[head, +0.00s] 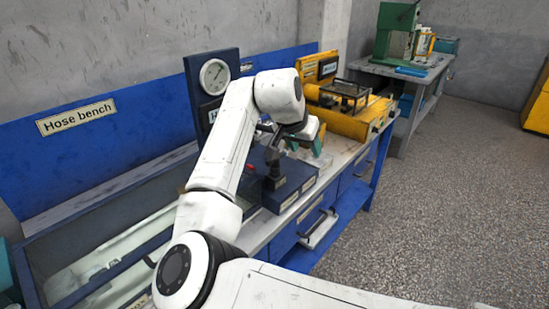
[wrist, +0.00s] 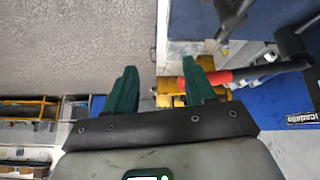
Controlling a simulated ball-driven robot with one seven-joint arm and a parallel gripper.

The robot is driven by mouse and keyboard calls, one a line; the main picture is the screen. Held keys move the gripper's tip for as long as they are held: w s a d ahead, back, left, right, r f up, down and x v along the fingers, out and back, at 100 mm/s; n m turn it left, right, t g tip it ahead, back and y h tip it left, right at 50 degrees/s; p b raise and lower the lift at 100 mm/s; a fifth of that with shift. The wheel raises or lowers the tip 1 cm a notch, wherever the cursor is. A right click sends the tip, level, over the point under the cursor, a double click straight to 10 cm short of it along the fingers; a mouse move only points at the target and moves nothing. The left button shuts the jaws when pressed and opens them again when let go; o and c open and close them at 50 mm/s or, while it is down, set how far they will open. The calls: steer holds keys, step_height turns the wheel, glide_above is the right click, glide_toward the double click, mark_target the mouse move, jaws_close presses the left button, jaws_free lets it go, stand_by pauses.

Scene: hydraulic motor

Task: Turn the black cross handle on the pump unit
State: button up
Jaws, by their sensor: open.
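The pump unit has a blue base (head: 290,188) on the bench, with a dark upright fitting (head: 274,165) on it, partly behind my arm. In the head view I cannot make out the cross handle clearly. In the wrist view a black bar (wrist: 275,69) with a red end (wrist: 228,76) comes in from the right, and a black piece (wrist: 290,42) rises beside it. I cannot tell which part is the cross handle. My gripper (wrist: 158,68) is open, its green fingers apart. The red end reaches the right finger; contact is unclear. It also shows beside the fitting in the head view (head: 307,146).
A gauge panel (head: 213,77) stands behind my arm. A yellow unit (head: 345,122) is farther along the bench. The bench has blue drawers (head: 284,241) and a "Hose bench" backboard (head: 140,108). A grey table (head: 410,72) stands behind. The floor (head: 450,180) at right is clear.

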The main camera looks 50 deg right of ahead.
mark_target(275, 161)
steer(key=w+a+r+y+b, duration=0.1)
steer(key=w+a+r+y, duration=0.1)
steer(key=w+a+r, duration=0.4)
steer(key=shift+n+t, duration=0.3)
steer(key=x, duration=1.1)
steer(key=shift+w+a+f, duration=0.2)
steer(key=shift+w+f, duration=0.2)
steer(key=shift+w, duration=0.05)
jaws_close()
